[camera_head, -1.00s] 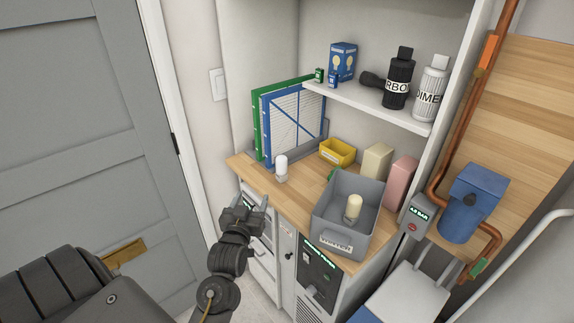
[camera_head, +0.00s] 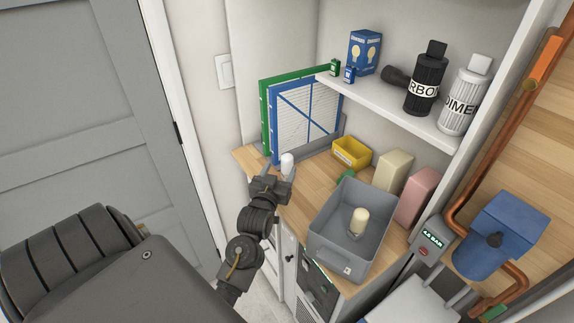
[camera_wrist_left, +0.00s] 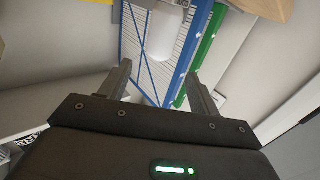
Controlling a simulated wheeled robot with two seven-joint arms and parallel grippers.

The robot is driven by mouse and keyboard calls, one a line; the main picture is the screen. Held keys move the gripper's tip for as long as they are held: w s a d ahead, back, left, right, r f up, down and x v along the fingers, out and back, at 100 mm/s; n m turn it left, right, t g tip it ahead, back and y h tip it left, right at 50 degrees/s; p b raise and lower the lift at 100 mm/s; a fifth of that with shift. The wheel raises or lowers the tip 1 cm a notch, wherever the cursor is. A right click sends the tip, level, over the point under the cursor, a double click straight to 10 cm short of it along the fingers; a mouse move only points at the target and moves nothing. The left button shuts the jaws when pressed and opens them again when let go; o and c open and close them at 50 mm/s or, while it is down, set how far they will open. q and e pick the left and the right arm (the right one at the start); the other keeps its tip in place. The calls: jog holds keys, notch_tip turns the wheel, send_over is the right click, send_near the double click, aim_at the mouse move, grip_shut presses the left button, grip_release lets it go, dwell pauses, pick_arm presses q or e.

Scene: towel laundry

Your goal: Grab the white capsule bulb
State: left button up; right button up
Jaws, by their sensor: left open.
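The white capsule bulb (camera_head: 287,161) stands upright on the wooden counter in front of the blue-framed filter. In the left wrist view the white bulb (camera_wrist_left: 160,36) shows near the top, ahead of the gap between the fingers. My left gripper (camera_head: 271,173) is open, at the counter's left edge just short of the bulb, and partly hides its lower part. In the left wrist view nothing is between the two fingers (camera_wrist_left: 158,80). Whether a finger touches the bulb cannot be told. My right gripper is not in view.
A grey bin (camera_head: 323,245) with a cream bulb (camera_head: 359,219) inside stands to the right. Blue (camera_head: 310,112) and green (camera_head: 264,128) framed filters lean behind the bulb. A yellow tray (camera_head: 352,153) sits farther back. A shelf (camera_head: 398,112) with bottles overhangs the counter (camera_head: 299,205).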

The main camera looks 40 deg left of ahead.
aim_at(285, 160)
pick_arm(q)
jog(key=shift+x, duration=1.2)
jog(key=shift+w+f, duration=0.1)
jog(key=shift+w+a+r+p, duration=0.15)
jog(key=shift+r+p, duration=0.1)
jog(key=shift+p, duration=0.2)
jog(key=p+x, duration=0.2)
jog(key=x, duration=0.2)
jog(key=shift+w, duration=0.4)
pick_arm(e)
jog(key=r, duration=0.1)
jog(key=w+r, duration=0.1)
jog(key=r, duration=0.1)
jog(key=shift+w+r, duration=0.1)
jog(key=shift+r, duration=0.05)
pick_arm(q)
jog(key=shift+s, duration=0.1)
jog(key=shift+c, duration=0.8)
jog(key=c, duration=0.9)
